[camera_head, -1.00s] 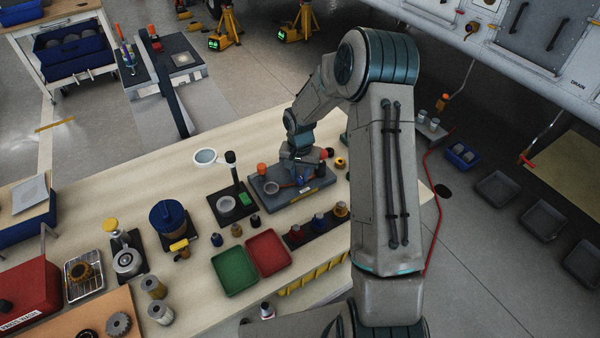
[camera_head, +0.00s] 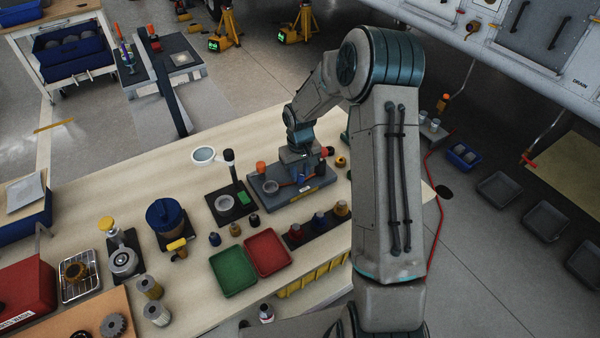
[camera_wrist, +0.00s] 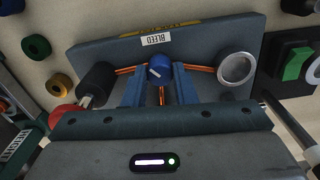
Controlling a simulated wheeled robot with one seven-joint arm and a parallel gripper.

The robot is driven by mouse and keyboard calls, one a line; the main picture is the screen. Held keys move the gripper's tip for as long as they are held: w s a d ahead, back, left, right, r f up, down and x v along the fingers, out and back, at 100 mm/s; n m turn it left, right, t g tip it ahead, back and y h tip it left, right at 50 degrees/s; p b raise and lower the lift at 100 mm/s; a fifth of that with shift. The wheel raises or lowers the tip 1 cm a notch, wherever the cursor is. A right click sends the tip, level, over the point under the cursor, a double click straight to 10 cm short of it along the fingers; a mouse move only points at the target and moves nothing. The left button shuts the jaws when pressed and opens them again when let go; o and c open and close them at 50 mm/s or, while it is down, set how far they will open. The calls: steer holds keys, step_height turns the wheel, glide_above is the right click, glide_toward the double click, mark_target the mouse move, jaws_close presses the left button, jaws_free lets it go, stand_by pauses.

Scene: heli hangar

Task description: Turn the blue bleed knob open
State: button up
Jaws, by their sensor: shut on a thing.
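The blue bleed knob (camera_wrist: 160,68) is round with a white pointer line, tilted in the wrist view. It sits on the grey bleed fixture (camera_wrist: 205,40), below a white BLEED label (camera_wrist: 156,39). My gripper (camera_wrist: 159,76) is shut on the knob, one blue finger on each side. In the head view my gripper (camera_head: 304,179) is down at the fixture (camera_head: 265,196) on the bench, and the knob is hard to make out there.
Beside the knob are a silver-rimmed round cup or gauge (camera_wrist: 238,68), copper pipes (camera_wrist: 162,96) and a black cylinder (camera_wrist: 98,80). A green tray (camera_head: 233,272) and a red tray (camera_head: 268,252) lie in front of the fixture. A black stand (camera_head: 233,203) is at its left.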

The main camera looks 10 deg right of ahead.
mark_target(299, 174)
steer(key=n, duration=0.5)
steer(key=shift+w+r+n, duration=0.1)
steer(key=shift+n, duration=2.4)
steer(key=o, duration=1)
step_height(299, 174, up, 14)
steer(key=shift+a+f, duration=0.1)
